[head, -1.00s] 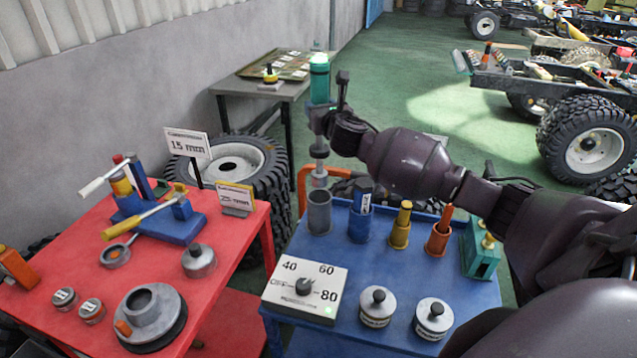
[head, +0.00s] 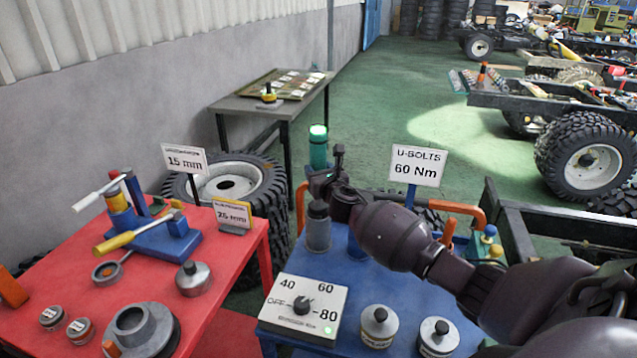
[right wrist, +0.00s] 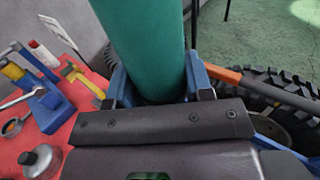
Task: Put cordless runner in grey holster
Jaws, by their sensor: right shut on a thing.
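The cordless runner (head: 318,150) is a green upright cylinder with a lit top and a grey lower end. My right gripper (head: 322,184) is shut around its body. The grey holster (head: 318,236) stands at the back left of the blue table. The runner is upright above it, and its lower end appears to be at or inside the holster's mouth; the exact depth is hard to tell. In the right wrist view the runner's green body (right wrist: 145,45) sits between the jaws (right wrist: 158,88). My left gripper is not in view.
The blue table (head: 345,272) also holds a dial box (head: 303,308), two lidded weights (head: 379,326) and other holders partly hidden behind my right arm. A sign reading U-BOLTS 60 Nm (head: 415,166) stands behind. A red table (head: 60,285) with tools is at left.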

